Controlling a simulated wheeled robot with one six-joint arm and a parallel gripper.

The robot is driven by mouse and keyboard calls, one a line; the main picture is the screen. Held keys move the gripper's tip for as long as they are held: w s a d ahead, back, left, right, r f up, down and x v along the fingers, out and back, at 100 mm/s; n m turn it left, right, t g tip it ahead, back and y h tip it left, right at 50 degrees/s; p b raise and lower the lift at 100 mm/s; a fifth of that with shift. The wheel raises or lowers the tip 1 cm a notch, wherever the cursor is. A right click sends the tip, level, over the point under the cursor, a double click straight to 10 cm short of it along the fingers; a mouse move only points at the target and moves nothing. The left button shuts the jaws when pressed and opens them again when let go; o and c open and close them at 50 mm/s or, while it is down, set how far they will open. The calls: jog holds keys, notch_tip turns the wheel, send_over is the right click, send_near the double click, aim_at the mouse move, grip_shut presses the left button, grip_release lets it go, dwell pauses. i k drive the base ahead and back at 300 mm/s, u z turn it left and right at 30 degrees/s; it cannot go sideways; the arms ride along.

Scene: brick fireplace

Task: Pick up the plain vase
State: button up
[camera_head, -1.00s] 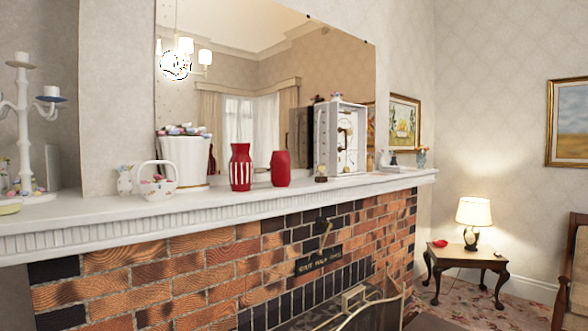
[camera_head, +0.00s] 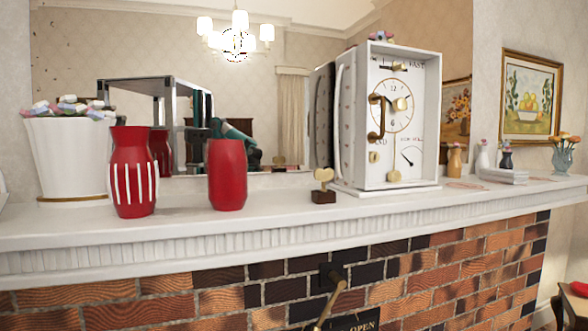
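The plain vase (camera_head: 227,176) is solid red and stands upright on the white mantel (camera_head: 270,215), left of the picture's middle. A second red vase with white vertical stripes (camera_head: 133,178) stands to its left, with a clear gap between them. Part of a red reflection shows in the mirror behind the striped vase. The front of the plain vase is unobstructed. My gripper is not in view.
A white planter (camera_head: 68,165) stands left of the vases. A small gold heart-shaped piece on a dark base (camera_head: 323,188) and a large white clock box (camera_head: 400,120) stand to the right. The mirror (camera_head: 300,80) is behind. Bricks (camera_head: 200,300) lie below the mantel.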

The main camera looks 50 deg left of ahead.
aim_at(227, 160)
jog(key=i, duration=0.5)
jog(key=u, duration=2.2)
